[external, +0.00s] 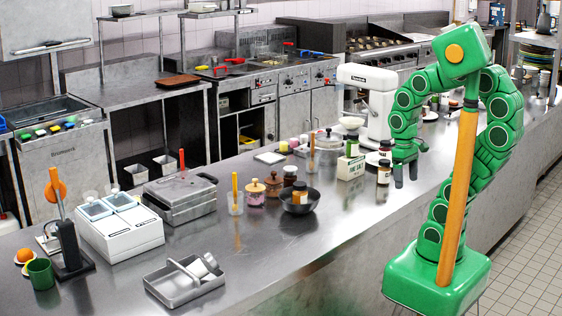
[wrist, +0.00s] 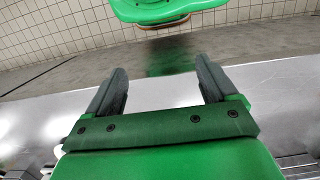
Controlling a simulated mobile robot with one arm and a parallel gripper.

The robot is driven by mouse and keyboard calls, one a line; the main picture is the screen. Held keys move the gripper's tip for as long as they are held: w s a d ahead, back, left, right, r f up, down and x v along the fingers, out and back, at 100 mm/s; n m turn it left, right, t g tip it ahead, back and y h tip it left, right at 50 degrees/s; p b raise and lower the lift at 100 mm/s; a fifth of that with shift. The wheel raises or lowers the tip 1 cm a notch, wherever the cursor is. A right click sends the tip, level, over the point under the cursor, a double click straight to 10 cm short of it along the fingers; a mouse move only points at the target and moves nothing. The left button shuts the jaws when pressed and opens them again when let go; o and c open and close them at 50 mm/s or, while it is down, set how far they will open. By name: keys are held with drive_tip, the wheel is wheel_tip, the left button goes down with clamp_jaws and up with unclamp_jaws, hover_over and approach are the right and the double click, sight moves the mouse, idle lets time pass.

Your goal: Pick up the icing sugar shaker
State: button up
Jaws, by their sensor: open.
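My gripper (external: 405,174) points down over the right part of the steel counter (external: 310,240). In the wrist view its two dark fingers (wrist: 160,82) are apart, with nothing between them. A small jar with a dark lid and pale label (external: 384,173) stands on the counter just left of the fingers in the external view. A similar dark-lidded bottle (external: 352,146) stands behind the fine salt box. I cannot tell which container is the icing sugar shaker, as the labels are too small to read. No container shows in the wrist view.
The fine salt box (external: 350,168) stands left of the small jar. A white stand mixer (external: 366,100) is behind, close to my arm. A dark bowl (external: 299,203) holds a labelled jar, with several jars nearby. The counter's front middle is clear.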

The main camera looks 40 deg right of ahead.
drive_tip(key=shift+c, duration=0.5)
drive_tip(key=shift+c, duration=1.1)
drive_tip(key=shift+r, duration=0.1)
